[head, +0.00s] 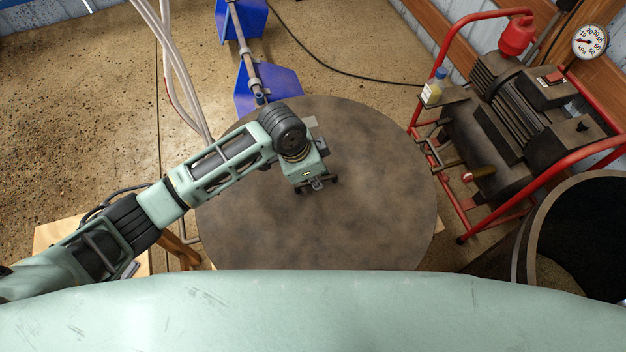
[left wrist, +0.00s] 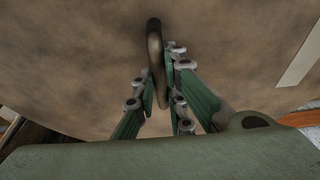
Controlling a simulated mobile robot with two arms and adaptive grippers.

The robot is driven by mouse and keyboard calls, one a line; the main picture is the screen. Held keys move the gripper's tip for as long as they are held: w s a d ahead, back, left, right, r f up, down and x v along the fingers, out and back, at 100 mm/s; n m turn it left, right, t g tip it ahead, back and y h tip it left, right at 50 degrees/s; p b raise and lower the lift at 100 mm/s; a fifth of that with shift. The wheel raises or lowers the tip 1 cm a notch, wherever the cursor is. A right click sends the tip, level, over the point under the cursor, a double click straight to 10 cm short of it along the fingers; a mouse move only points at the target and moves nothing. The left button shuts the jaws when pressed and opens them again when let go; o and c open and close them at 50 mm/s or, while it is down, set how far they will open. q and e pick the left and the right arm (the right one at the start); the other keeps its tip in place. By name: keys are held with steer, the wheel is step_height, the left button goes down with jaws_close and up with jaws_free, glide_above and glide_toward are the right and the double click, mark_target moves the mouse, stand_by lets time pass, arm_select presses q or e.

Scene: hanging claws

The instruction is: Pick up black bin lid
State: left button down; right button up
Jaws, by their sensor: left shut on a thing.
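The black bin lid (head: 370,215) is a large round, mottled dark brown disc in the middle of the head view. My left gripper (head: 316,186) is over the lid, a little above its centre in the picture. In the left wrist view the lid's surface (left wrist: 80,70) fills most of the picture. A dark curved handle (left wrist: 155,50) rises from it between the fingers of my left gripper (left wrist: 160,95), which is shut on it. In the head view the gripper hides most of the handle. My right gripper is not in view.
A red-framed compressor (head: 500,125) stands right of the lid. A dark open bin (head: 585,235) is at the lower right. Blue claw-like pieces (head: 268,85) on a pole lie behind the lid. Pale hoses (head: 175,75) hang at the left. Sandy floor (head: 345,45) is open behind.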

arm_select(q)
steer(key=s+d+r, duration=0.6)
steer(key=s+d, duration=0.1)
steer(key=s, duration=0.1)
steer(key=shift+s+r, duration=0.25)
steer(key=shift+r, duration=0.15)
